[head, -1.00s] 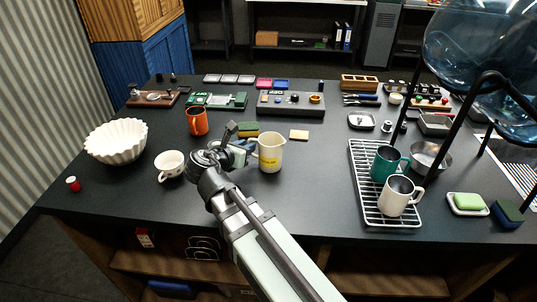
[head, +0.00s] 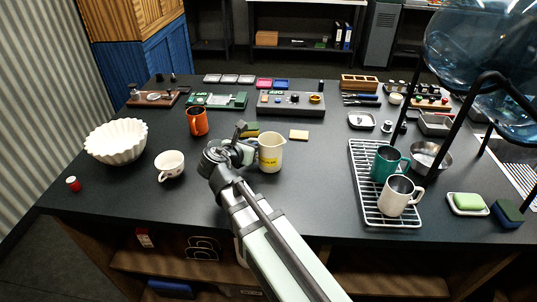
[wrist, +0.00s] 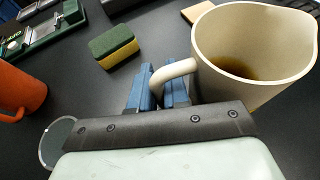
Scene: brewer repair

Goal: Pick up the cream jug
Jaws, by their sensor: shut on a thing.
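The cream jug (head: 271,153) stands upright on the dark table, with a yellow label on its side. In the wrist view the jug (wrist: 262,45) is large at the right, with some brown liquid inside. Its handle (wrist: 174,74) points toward my gripper. My gripper (wrist: 160,88) has blue fingers, one on each side of the handle, and is shut on it. In the head view my gripper (head: 246,150) is at the jug's left side, partly hidden by the arm. I cannot tell whether the jug's base is off the table.
An orange mug (head: 197,121) and a white cup (head: 170,166) stand to the left. A green-yellow sponge (wrist: 114,46) lies behind the gripper. A drying rack (head: 365,205) with two mugs is at right; the table between is clear.

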